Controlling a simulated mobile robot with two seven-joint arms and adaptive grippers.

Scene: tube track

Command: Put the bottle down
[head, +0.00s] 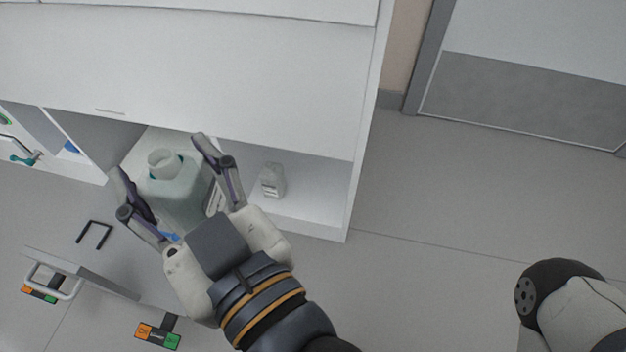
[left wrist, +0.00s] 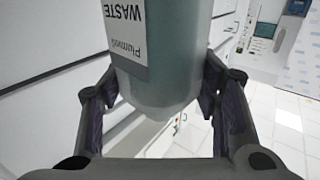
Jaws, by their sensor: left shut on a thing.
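A pale green bottle (head: 177,192) with a wide light cap is between the two fingers of my left gripper (head: 168,165) in the head view. The gripper is shut on it. In the left wrist view the bottle (left wrist: 165,82) fills the middle, with a white label reading "WASTE", and the gripper's fingers (left wrist: 160,105) press on both sides. The bottle is in front of the open lower part of a white cabinet (head: 220,85). Whether its base touches anything is hidden. My right gripper is out of view.
A smaller whitish bottle (head: 273,180) stands on the cabinet's lower shelf (head: 315,222), right of my left gripper. Grey floor (head: 450,210) lies clear to the right.

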